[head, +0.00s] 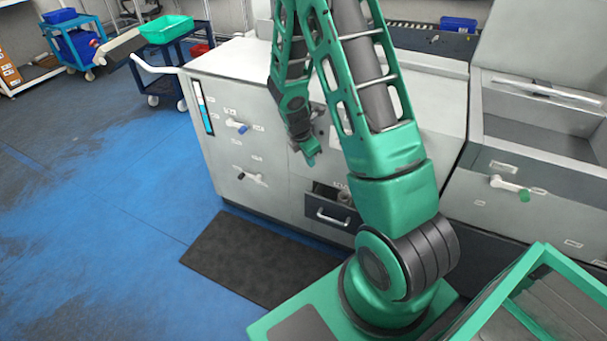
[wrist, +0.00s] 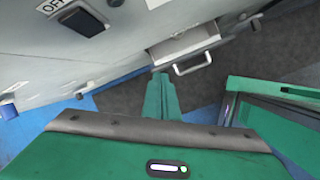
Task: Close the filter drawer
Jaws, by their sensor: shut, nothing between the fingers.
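The filter drawer (head: 334,211) is a dark-fronted drawer with a pale bar handle, low in the front of the white machine. It stands partly pulled out, and some of its inside shows above the front. In the wrist view the open drawer (wrist: 186,43) is ahead of my gripper, with its handle (wrist: 193,63) nearest. My gripper (head: 310,160) is shut and empty, above and a little left of the drawer in the head view. Its green fingers (wrist: 161,77) also show in the wrist view, apart from the handle.
The machine's front (head: 262,158) carries knobs and valves left of the drawer. A dark mat (head: 245,258) lies on the blue floor before it. A green-framed bin (head: 545,300) is at lower right. A blue cart (head: 180,60) stands behind left.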

